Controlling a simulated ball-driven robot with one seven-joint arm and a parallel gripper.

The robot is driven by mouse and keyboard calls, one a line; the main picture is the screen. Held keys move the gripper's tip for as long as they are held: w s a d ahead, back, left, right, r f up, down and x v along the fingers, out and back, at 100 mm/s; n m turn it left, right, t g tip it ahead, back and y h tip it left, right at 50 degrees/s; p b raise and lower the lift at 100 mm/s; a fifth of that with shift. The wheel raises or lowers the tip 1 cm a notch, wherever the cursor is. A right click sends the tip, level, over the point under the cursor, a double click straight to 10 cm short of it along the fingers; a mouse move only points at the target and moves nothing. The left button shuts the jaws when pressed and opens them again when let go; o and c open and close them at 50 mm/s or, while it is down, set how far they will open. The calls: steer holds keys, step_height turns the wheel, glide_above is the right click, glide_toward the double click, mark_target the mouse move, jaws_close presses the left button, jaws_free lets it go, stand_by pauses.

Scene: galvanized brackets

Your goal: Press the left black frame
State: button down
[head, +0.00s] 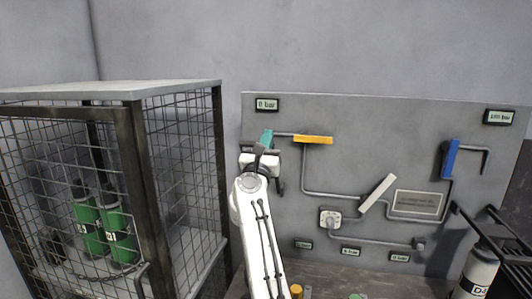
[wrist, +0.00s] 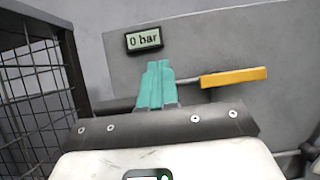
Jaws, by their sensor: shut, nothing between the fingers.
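A black frame around a small display reading "0 bar" (head: 267,104) sits at the upper left of the grey panel (head: 345,120). It also shows in the wrist view (wrist: 144,39), up and slightly left of my fingertips. A second black-framed display (head: 499,117) is at the panel's upper right; its reading is too small to be sure of. My gripper (head: 266,135) has teal fingers, held together and empty. They point at the panel just below the left frame. In the wrist view the fingertips (wrist: 159,65) appear below the frame, and no contact with it shows.
A yellow handle (head: 313,139) on a pipe is just right of my gripper. A white handle (head: 377,194), a blue handle (head: 451,159) and a dial (head: 329,218) are farther right. A wire cage (head: 130,110) with green cylinders (head: 118,235) stands close on the left.

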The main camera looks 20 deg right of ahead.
steer(key=x, duration=0.3)
steer(key=shift+w+d, duration=0.15)
steer(key=shift+w, duration=0.05)
steer(key=shift+f, duration=0.1)
stand_by(1.2)
steer(key=v, duration=1)
steer(key=shift+s+a+b, duration=0.25)
steer(key=shift+s+b, duration=0.05)
steer(key=shift+b, duration=0.15)
